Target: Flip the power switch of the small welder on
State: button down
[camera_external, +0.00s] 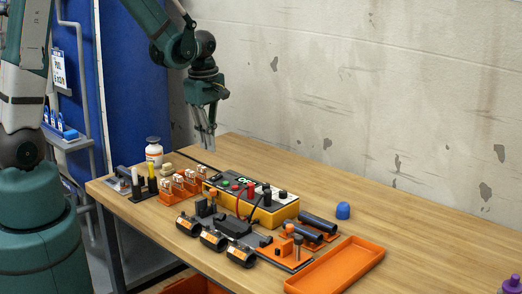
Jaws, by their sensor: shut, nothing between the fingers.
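The small welder (262,211) is a yellow and dark grey box near the middle of the wooden table. Its top panel carries a small green display, a green button, and red and black knobs or plugs. The power switch is too small to pick out for sure, so its position cannot be told. My gripper (205,142) is shut and empty. It points down above the back left part of the table, up and to the left of the welder, apart from it.
Orange clip holders (181,186) and a white bottle (154,153) stand left of the welder. Black pipe fittings (213,239) lie in front. An empty orange tray (336,266) and a blue cap (343,210) are to the right. The table's back right is clear; a wall (370,90) stands behind.

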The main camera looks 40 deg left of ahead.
aim_at(218, 175)
jog(key=r, duration=0.4)
jog(key=shift+s, duration=0.3)
jog(key=shift+w, duration=0.1)
jog(key=shift+w+r+t+p, duration=0.25)
jog(key=shift+w+t+p, duration=0.25)
jog(key=shift+w+p, duration=0.05)
jog(key=shift+f, duration=0.15)
jog(key=shift+w+f+b, duration=0.3)
jog(key=shift+w+f, duration=0.05)
jog(key=shift+f, duration=1.9)
jog(key=shift+w+f+b, duration=0.25)
jog(key=shift+w+f, duration=0.05)
jog(key=shift+f, duration=2)
jog(key=shift+w+f+b, duration=0.3)
jog(key=shift+w+f, duration=0.05)
jog(key=shift+f, duration=1.9)
